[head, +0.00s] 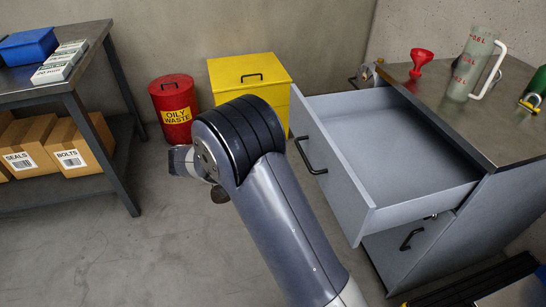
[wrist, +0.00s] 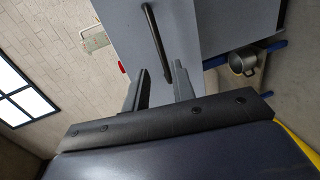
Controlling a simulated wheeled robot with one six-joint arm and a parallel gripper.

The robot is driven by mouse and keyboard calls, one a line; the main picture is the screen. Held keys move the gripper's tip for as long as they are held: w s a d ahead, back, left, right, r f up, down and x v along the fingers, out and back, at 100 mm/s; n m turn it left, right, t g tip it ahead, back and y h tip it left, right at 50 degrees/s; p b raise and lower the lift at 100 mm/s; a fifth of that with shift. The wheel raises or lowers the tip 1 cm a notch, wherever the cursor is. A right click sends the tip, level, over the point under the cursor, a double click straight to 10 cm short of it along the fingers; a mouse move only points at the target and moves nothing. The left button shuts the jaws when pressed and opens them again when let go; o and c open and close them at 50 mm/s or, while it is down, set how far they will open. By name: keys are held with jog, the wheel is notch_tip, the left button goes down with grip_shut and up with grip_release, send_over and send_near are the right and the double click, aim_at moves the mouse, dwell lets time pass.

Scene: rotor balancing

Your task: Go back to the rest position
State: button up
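My gripper (wrist: 158,68) shows in the wrist view with its two dark fingers apart and nothing held between them. A dark bar handle (wrist: 152,30) on a grey front appears beyond and between the fingertips; I cannot tell the exact gap. In the head view my arm rises through the middle and bends left at its dark joint, and the fingers are hidden there. The grey drawer (head: 400,150) of the workbench at the right is pulled out and looks empty. Its black handle (head: 308,156) is to the right of my arm, apart from it.
A red oily waste bin (head: 173,105) and a yellow bin (head: 240,75) stand behind my arm. A table (head: 95,40) with a blue box and cardboard boxes is at the left. A red funnel (head: 420,62) and a jug (head: 472,65) stand on the workbench. Floor at left is clear.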

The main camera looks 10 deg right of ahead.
aim_at(303, 157)
jog(key=b+x, duration=0.1)
jog(key=x, duration=1)
jog(key=shift+w+d, duration=0.1)
